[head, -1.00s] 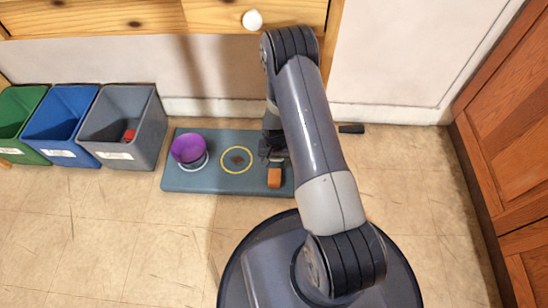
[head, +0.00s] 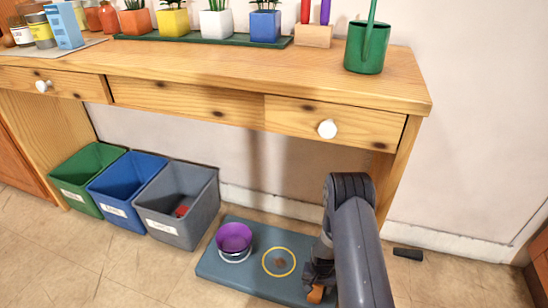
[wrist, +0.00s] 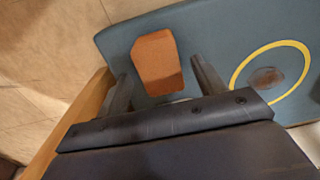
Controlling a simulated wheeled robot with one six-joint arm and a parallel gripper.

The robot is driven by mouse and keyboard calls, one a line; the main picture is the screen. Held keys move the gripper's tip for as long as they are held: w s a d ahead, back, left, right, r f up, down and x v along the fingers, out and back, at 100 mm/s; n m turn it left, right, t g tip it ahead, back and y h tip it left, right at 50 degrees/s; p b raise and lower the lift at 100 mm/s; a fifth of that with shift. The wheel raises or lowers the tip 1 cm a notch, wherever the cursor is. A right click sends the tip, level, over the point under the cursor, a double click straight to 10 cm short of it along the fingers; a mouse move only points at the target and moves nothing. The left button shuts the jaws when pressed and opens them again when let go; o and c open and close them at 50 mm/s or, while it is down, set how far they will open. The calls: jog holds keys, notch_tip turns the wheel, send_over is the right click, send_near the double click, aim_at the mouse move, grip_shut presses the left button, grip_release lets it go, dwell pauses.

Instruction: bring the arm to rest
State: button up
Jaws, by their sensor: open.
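My gripper (head: 318,276) is low over the right part of a blue-grey mat (head: 230,277), with my arm reaching down in front of it. In the wrist view my gripper (wrist: 165,80) is open, its two fingers apart. An orange-brown block (wrist: 156,62) lies on the mat between and just beyond the fingers. In the head view the block (head: 316,294) is partly hidden by the gripper. I cannot tell whether the fingers touch it.
A purple cup (head: 234,238) and a yellow ring (head: 279,262) are on the mat. Green (head: 85,175), blue (head: 125,190) and grey (head: 180,215) bins stand left, a red piece (head: 181,210) in the grey one. A wooden table (head: 230,75) with planters stands above. A dark object (head: 408,253) lies right.

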jog(key=shift+r, duration=0.7)
jog(key=shift+f, duration=0.15)
